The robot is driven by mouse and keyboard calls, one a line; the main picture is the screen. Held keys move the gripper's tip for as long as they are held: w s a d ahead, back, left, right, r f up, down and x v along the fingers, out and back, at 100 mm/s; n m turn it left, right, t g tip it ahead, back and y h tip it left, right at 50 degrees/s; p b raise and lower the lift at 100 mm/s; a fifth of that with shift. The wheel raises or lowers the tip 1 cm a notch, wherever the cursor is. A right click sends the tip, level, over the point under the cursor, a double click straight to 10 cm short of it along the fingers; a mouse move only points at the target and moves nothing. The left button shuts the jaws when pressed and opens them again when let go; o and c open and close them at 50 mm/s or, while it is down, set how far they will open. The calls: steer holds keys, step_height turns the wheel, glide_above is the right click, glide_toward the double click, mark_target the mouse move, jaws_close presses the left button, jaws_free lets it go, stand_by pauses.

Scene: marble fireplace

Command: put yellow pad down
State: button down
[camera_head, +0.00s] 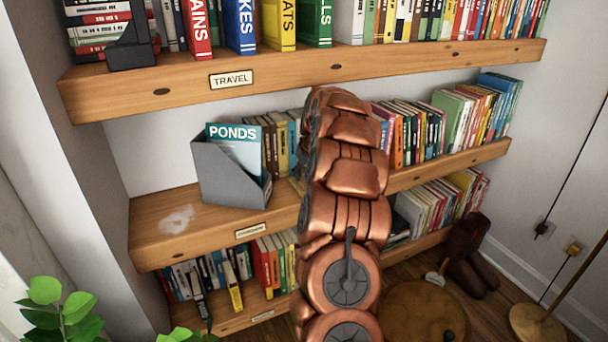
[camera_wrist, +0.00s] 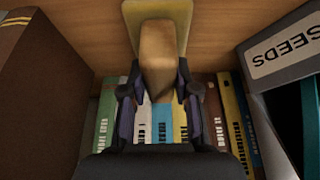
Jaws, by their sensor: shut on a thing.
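The yellow pad (camera_wrist: 131,14) is at the top middle of the wrist view, with a tan block (camera_wrist: 157,50) on the near side of it. My gripper (camera_wrist: 157,92) has its two dark fingers closed on either side of the tan block, so it holds the pad. The pad is seen against brown wood, and I cannot tell if it touches that wood.
Upright books (camera_wrist: 215,110) stand below the fingers. A grey holder marked SEEDS (camera_wrist: 280,55) is close on the right.

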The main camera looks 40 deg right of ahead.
steer(key=shift+f, duration=0.15)
steer(key=c, duration=0.9)
jaws_free()
steer(key=shift+o, duration=0.2)
